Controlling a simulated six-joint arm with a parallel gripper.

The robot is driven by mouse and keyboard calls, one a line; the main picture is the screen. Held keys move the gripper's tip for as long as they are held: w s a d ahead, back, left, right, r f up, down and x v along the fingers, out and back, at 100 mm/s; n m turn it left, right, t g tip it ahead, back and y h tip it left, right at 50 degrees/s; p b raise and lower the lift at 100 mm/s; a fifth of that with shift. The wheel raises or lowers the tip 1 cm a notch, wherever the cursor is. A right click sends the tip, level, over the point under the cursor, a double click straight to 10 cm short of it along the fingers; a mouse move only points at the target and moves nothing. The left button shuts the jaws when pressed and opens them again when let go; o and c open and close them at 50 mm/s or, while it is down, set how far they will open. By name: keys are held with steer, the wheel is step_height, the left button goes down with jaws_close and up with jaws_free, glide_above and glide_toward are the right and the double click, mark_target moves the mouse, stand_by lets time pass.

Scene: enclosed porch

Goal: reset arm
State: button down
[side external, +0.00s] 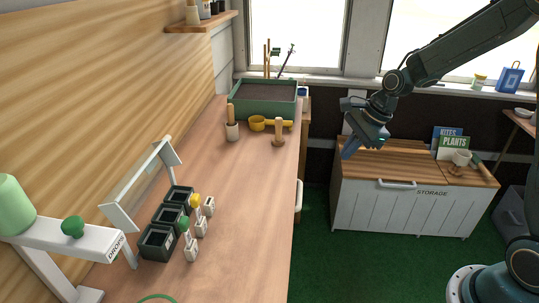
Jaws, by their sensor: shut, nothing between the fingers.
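My arm reaches in from the right in the side external view. My gripper (350,150) hangs in the air to the right of the long wooden bench (250,190), in front of the storage chest. It is shut and empty, with its fingers pointing down and to the left. It touches nothing that I can see.
The bench holds a green planter box (265,98), a yellow scoop (258,123), wooden-handled tools (278,133) and dark pots (157,241) with small tagged items beside them. A white storage chest (405,207) stands behind my gripper. The bench's middle is clear.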

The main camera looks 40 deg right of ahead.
steer(key=s+a+r+n+h, duration=0.2)
steer(key=s+a+r+n, duration=0.3)
steer(key=s+r+n, duration=0.6)
steer(key=s+a+r+n+t, duration=0.1)
steer(key=s+r+n, duration=0.2)
steer(key=s+n, duration=0.7)
steer(key=shift+s+a+t+h, duration=0.15)
steer(key=shift+s+t+h, duration=0.25)
steer(key=shift+s, duration=1.4)
steer(key=shift+r, duration=0.1)
